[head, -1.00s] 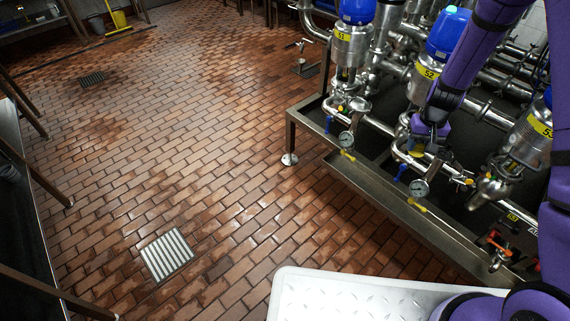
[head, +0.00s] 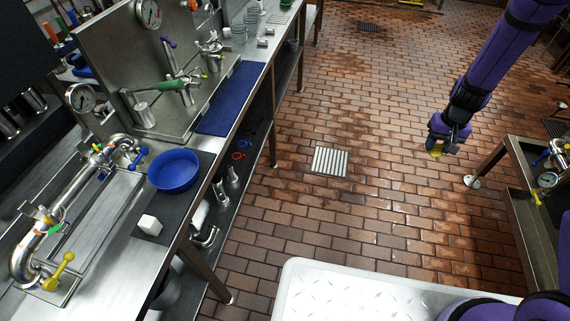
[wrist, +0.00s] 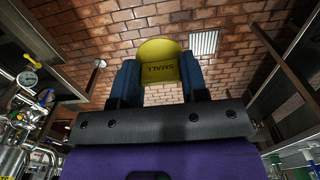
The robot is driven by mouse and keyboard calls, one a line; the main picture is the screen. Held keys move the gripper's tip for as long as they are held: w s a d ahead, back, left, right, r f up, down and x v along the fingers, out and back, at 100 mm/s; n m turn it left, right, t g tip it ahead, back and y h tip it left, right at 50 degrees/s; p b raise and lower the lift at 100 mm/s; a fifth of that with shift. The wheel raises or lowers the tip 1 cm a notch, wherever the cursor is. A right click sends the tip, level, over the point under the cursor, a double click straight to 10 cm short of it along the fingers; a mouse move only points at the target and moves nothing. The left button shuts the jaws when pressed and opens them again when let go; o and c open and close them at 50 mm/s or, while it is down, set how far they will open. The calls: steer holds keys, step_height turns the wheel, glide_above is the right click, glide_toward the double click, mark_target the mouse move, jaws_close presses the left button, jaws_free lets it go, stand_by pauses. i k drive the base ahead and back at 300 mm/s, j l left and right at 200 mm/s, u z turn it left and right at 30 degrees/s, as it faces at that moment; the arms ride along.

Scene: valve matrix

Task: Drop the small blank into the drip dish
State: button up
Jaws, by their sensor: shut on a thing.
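My gripper (head: 447,138) is at the right in the head view, in the air over the tiled floor. It is shut on the small blank (wrist: 162,62), a yellow round piece marked SMALL, held between its blue fingers in the wrist view. The blank also shows as a yellow spot under the gripper in the head view (head: 436,150). A round blue dish (head: 174,171), which looks like the drip dish, stands on the dark mat at the left bench's front edge. It looks empty. The gripper is far to the right of it.
A white block (head: 149,225) lies near the dish. A pipe assembly (head: 60,220) with yellow and blue handles is left of it. A blue mat (head: 232,98) lies behind. Open floor with a drain grate (head: 329,161) separates bench and gripper. The valve frame (head: 520,205) is at right.

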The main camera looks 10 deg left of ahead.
mark_target(183, 173)
steer(key=k+u, duration=0.2)
steer(key=u, duration=0.3)
steer(key=k+u, duration=0.25)
steer(key=u, duration=0.2)
steer(key=k+u, duration=0.2)
steer(key=u, duration=0.3)
steer(key=i, duration=0.8)
